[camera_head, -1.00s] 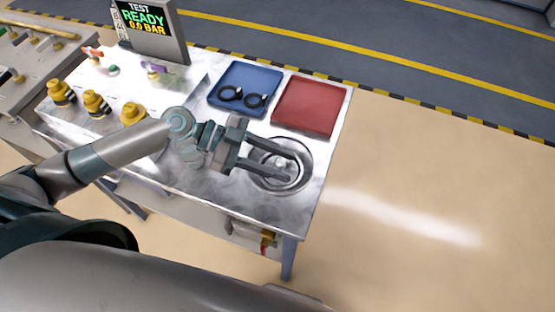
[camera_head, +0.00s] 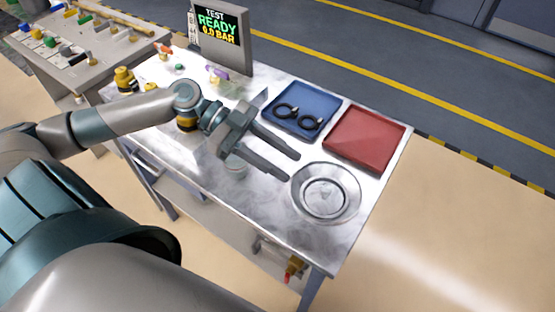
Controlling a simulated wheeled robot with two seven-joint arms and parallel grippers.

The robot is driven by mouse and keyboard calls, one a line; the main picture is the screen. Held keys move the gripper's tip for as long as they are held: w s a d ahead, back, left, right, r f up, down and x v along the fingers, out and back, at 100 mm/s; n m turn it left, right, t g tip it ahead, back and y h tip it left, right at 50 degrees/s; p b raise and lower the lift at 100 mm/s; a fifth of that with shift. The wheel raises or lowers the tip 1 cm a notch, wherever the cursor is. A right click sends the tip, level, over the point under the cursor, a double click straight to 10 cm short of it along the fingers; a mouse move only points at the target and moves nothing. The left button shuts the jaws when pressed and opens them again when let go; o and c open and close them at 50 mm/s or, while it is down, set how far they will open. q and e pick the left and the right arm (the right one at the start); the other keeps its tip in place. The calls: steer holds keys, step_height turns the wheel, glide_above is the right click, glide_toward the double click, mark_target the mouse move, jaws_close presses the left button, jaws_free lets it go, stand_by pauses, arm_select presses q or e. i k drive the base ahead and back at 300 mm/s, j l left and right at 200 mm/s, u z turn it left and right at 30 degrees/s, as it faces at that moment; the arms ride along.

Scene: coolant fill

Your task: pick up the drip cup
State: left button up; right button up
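A small pale grey-green round cup-like object (camera_head: 235,166) stands on the metal bench, partly hidden beneath my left gripper; it looks like the drip cup, but I cannot be sure. My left gripper (camera_head: 294,166) is above the bench, its two long fingers apart with nothing visible between them. The fingers point right, and their tips are just left of a wide round metal dish (camera_head: 354,196) with an inner ring. My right gripper is out of view.
A blue tray (camera_head: 324,109) holds two black rings. Beside it is an empty red tray (camera_head: 367,138). A display (camera_head: 220,40) stands at the back. Yellow-capped fittings (camera_head: 125,80) are on the left, partly behind my arm. The front right bench corner is clear.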

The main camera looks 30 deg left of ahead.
mark_target(235, 168)
steer(key=u, duration=1.35)
